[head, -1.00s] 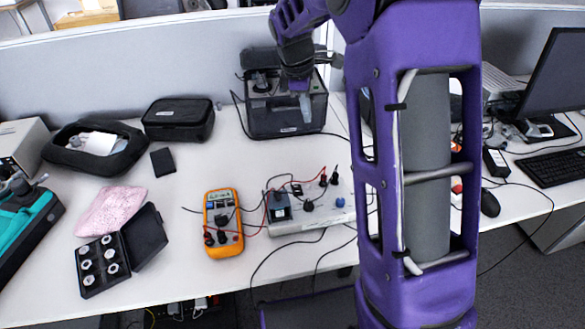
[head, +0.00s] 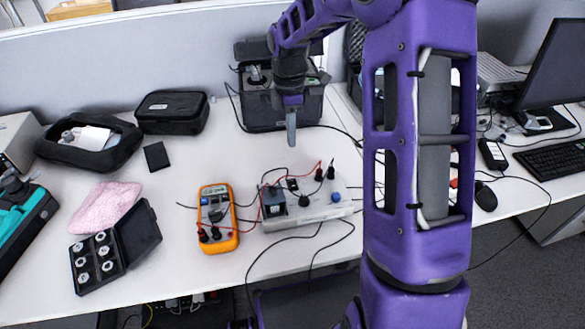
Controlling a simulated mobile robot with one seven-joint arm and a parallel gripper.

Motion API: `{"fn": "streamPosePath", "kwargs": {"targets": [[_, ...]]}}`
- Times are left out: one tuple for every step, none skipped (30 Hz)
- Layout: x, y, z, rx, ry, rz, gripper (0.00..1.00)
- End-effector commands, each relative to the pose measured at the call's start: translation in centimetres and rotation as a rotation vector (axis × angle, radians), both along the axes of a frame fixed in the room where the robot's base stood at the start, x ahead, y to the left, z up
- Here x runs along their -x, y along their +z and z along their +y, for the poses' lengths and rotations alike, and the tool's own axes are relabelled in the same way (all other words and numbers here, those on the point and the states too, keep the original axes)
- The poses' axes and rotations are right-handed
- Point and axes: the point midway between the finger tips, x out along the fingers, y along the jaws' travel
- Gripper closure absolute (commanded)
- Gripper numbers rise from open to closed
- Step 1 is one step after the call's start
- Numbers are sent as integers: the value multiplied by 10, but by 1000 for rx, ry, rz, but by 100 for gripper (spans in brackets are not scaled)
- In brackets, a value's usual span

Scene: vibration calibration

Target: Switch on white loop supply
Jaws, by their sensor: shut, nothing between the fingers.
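The white loop supply (head: 318,212) looks to be the pale flat box on the desk, right of the multimeter. It carries a dark module (head: 273,200), several black and red plugs, a black knob (head: 304,201) and a blue knob (head: 336,197). A switch on it is too small to make out. My gripper (head: 291,140) points down above and behind the box, apart from it, in front of the dark case. Its fingers look closed with nothing held.
An orange multimeter (head: 217,220) stands left of the box, with leads running across. A dark case (head: 262,114) stands behind. An open black weight case (head: 98,262) and pink cloth (head: 107,207) lie left. A monitor (head: 556,65) and mouse (head: 484,197) are at right.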

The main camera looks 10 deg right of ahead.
Motion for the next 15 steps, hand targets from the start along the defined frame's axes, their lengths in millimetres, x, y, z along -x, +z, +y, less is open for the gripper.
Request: {"fn": "streamPosePath", "kwargs": {"targets": [[1, -5, 0, 0, 0, 2, 100], [1, -8, 0, 0, 0, 2, 100], [2, -13, 0, 0, 0, 4, 100], [3, -17, 0, 0, 0, 5, 100], [3, -22, 0, 0, 0, 4, 100], [4, -30, 0, 0, 1, 4, 100], [5, -36, 0, 0, 1, 5, 100], [6, -43, 0, 0, 2, 5, 100], [7, -52, 0, 0, 2, 6, 100], [8, -58, 0, 0, 2, 4, 100], [9, -65, 0, 0, 1, 5, 100], [10, -74, 0, 0, 1, 5, 100], [11, -80, 0, 0, 0, 6, 100], [11, -86, 0, 0, 0, 4, 100], [12, -94, 0, 0, 0, 5, 100]]}}
